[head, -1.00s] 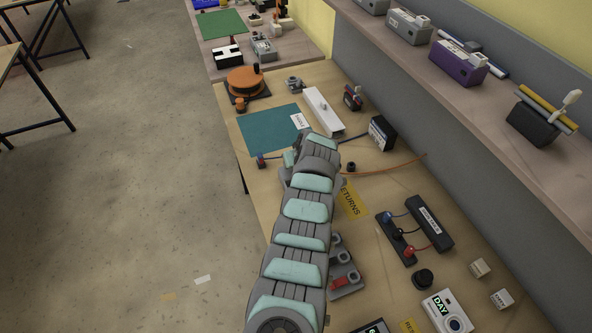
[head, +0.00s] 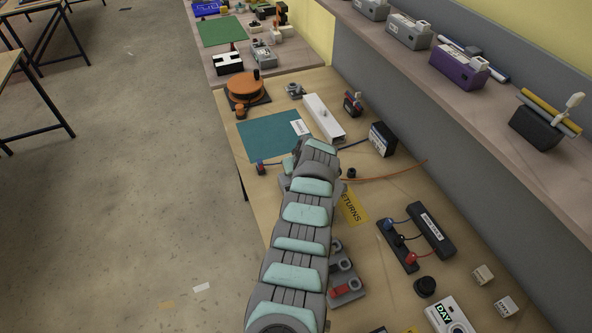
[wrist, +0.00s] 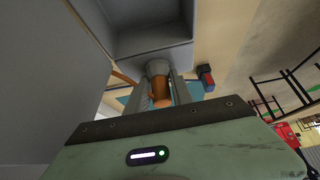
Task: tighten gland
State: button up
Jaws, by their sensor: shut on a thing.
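In the wrist view a grey gland (wrist: 158,68) sticks out from the underside of a grey housing (wrist: 150,38). An orange cylindrical piece (wrist: 160,92) sits just below it in the picture, between my fingers. My gripper (wrist: 163,90) has one finger on each side and is shut on the gland; the exact contact is partly hidden. In the head view my own arm covers my gripper and the gland. An orange cable (head: 390,176) runs out to the right from behind my wrist.
A teal mat (head: 268,137), a white bar (head: 323,118) and a black box (head: 382,139) lie beyond my arm. A terminal strip with leads (head: 398,245) and a black bar (head: 430,230) lie to the right. A shelf (head: 480,110) runs along the right wall.

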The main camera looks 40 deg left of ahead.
grip_shut()
jog(key=shift+r+m+p, duration=0.2)
jog(key=shift+m+p, duration=0.1)
jog(key=shift+p, duration=0.5)
jog(key=m+t+p, duration=0.1)
jog(key=p, duration=0.2)
jog(key=shift+m+h, duration=0.3)
jog(key=shift+m, duration=0.1)
jog(key=shift+m+h+p, duration=0.3)
jog(key=shift+m+p, duration=0.1)
jog(key=shift+p, duration=0.25)
jog(key=shift+f, duration=0.1)
jog(key=shift+t, duration=0.3)
